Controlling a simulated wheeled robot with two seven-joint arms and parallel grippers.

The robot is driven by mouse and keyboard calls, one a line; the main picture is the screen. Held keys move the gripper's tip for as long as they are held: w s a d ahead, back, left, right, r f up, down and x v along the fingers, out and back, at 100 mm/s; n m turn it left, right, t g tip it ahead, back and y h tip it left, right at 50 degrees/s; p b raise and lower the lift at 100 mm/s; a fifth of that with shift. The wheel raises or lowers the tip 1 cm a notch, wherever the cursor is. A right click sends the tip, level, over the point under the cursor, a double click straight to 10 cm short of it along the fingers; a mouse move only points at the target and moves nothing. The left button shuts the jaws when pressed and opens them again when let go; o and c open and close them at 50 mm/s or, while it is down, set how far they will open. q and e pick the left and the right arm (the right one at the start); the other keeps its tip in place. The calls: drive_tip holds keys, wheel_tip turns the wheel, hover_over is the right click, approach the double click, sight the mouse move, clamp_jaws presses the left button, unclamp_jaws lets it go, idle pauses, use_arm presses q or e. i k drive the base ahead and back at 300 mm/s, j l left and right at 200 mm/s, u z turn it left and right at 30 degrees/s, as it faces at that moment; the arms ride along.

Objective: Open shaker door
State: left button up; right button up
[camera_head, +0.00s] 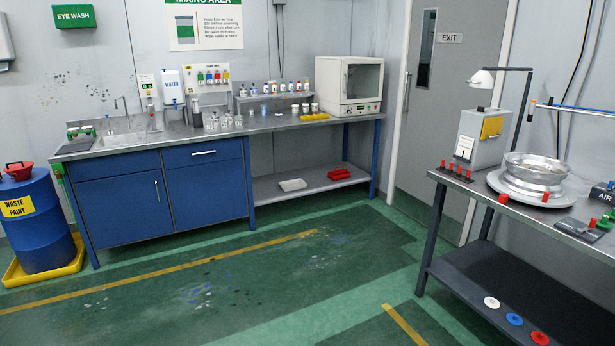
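A white box-shaped machine (333,90), which looks like the shaker, stands at the right end of the metal-topped bench. Its front has a dark window door (363,80) that looks shut, with a small control panel (361,108) below it. I cannot make out a handle at this distance. Neither of my grippers is in view.
The bench (205,135) runs along the back wall with bottles and cups on it. A workbench with a wheel rim (536,172) stands at the right. A blue waste drum (37,215) is at the left. The green floor (250,275) between is clear.

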sight(345, 63)
drive_tip(key=i+l+z, duration=0.1)
drive_tip(key=i+z, duration=0.35)
drive_tip(key=i, duration=1.55)
drive_tip(key=i+u, duration=0.1)
drive_tip(key=i, duration=0.5)
drive_tip(key=i+l, duration=0.1)
drive_tip(key=i, duration=0.5)
drive_tip(key=i+l+u, duration=0.15)
drive_tip(key=i, duration=0.45)
drive_tip(key=i+u, duration=0.1)
drive_tip(key=i, duration=0.55)
drive_tip(key=i+l+u, duration=0.15)
drive_tip(key=i, duration=0.2)
drive_tip(key=i+l+u, duration=0.2)
drive_tip(key=i, duration=0.1)
